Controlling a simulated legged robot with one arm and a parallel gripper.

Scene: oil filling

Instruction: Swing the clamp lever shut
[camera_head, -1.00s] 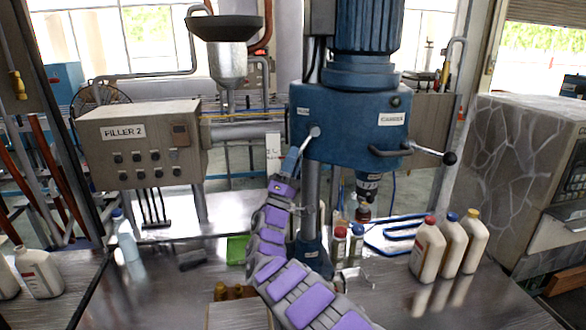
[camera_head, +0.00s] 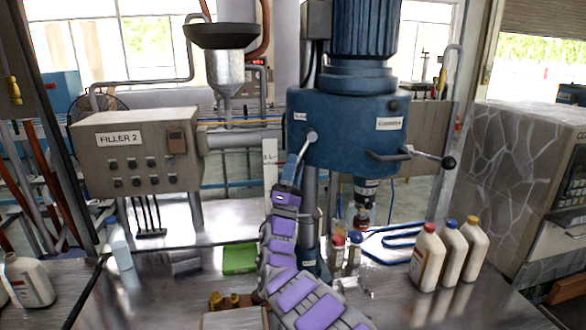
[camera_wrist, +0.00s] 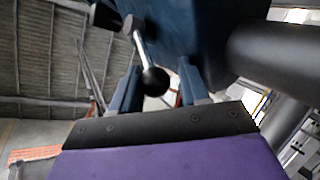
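The blue machine head (camera_head: 345,125) carries a grey lever (camera_head: 302,150) on its left side, running down from a round pivot. The label beside that pivot is too small to read surely. My gripper (camera_head: 291,172) is at the lever's lower end, which it hides in the head view. In the wrist view the lever (camera_wrist: 143,48) ends in a black ball knob (camera_wrist: 155,81). The knob lies between the two blue fingers of my gripper (camera_wrist: 158,90). The fingers are apart, with gaps showing on both sides of the knob.
A second lever with a black knob (camera_head: 449,162) is on the machine's right. Several white bottles (camera_head: 452,255) stand at right. The grey FILLER 2 box (camera_head: 137,150) is at left. A green block (camera_head: 240,258) and small capped bottles (camera_head: 354,252) are near the column.

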